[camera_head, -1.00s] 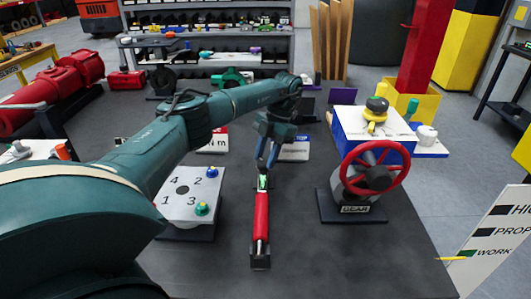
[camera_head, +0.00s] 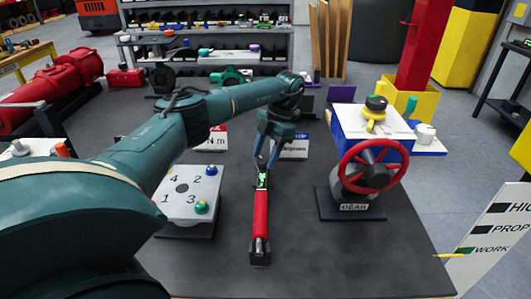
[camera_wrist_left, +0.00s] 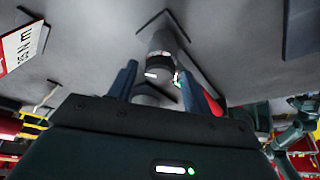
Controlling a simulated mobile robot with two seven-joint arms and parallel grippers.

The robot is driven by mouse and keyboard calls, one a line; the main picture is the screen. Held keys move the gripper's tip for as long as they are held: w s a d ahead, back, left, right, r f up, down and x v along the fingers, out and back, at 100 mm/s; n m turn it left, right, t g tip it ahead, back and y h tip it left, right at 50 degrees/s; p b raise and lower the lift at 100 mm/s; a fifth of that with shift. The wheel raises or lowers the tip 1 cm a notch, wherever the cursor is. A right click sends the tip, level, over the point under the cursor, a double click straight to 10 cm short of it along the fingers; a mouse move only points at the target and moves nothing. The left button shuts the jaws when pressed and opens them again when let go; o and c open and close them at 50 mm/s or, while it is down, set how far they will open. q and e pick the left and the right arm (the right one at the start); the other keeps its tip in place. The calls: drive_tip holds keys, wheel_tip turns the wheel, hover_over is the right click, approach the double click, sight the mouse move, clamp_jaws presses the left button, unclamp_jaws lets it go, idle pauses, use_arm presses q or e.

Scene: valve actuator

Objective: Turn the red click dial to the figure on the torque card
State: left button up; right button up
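A red, cylindrical tool with a dark end (camera_head: 261,215) lies along the grey table; I cannot make out separate dial marks on it. A small green-lit display (camera_head: 263,181) sits at its far end. My left gripper (camera_head: 265,166) points down over that far end. In the left wrist view its fingers (camera_wrist_left: 160,82) stand apart on either side of a grey cylindrical part (camera_wrist_left: 158,60), with gaps visible. A white and red card marked "N m" (camera_head: 217,140) stands behind; its figure is partly hidden by my arm in the head view and unclear in the wrist view. My right gripper is not in view.
A plate numbered 1 to 4 (camera_head: 179,204) with blue and green knobs is left of the tool. A red handwheel (camera_head: 375,166) on a gear stand is to the right. A white and blue card (camera_head: 295,148) stands behind. The front right table is clear.

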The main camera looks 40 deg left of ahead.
use_arm(q)
drive_tip(key=shift+o, duration=0.6)
drive_tip(key=shift+w+r, duration=0.2)
drive_tip(key=shift+r, duration=0.05)
drive_tip(key=v, duration=1.1)
drive_tip(key=shift+r, duration=0.2)
